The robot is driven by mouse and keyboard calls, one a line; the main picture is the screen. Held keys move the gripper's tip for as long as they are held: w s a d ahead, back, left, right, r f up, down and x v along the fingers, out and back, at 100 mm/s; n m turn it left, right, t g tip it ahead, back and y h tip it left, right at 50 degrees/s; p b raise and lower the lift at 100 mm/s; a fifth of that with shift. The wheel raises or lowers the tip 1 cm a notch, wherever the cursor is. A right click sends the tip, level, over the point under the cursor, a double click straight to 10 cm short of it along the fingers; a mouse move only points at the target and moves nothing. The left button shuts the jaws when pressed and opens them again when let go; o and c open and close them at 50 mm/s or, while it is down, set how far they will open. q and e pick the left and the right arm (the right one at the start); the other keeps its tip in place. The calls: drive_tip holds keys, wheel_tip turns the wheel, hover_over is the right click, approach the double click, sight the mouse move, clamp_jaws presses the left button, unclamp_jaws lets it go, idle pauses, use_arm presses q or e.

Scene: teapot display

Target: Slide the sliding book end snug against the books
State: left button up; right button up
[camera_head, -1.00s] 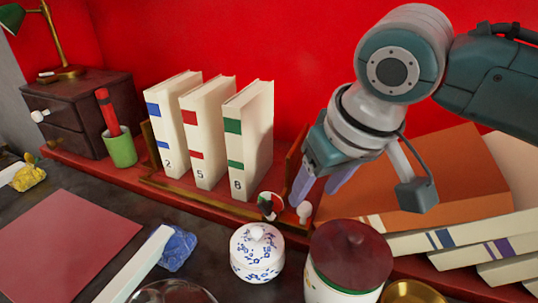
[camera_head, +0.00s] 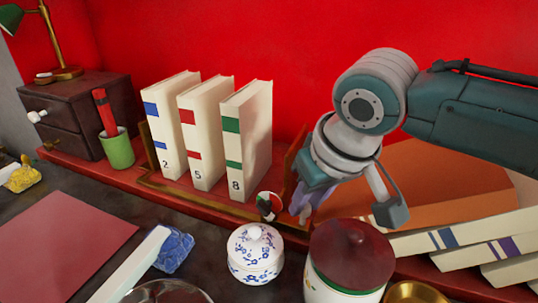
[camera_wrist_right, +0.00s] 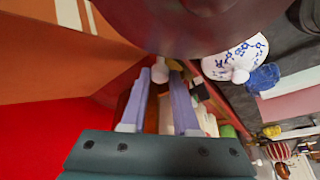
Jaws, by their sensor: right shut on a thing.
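The sliding book end (camera_head: 292,165) is a brown wooden panel standing on the rack, right of the books. A gap lies between it and the book marked 8 (camera_head: 250,140). The books marked 2 (camera_head: 172,125) and 5 (camera_head: 206,135) stand to the left, with small spaces between them. My right gripper (camera_head: 302,208) is at the book end's low front right side, shut on it. In the right wrist view its two lilac fingers (camera_wrist_right: 162,78) flank a pale round knob (camera_wrist_right: 160,70). The exact contact is partly hidden. My left gripper is not in view.
A small red, green and white round piece (camera_head: 268,205) is at the rack's front edge. A blue-flowered lidded pot (camera_head: 255,255) and a dark-lidded jar (camera_head: 350,255) stand close in front. Stacked books (camera_head: 465,235) lie at right. A green cup (camera_head: 117,150) stands at left.

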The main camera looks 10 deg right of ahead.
clamp_jaws()
idle(0.9)
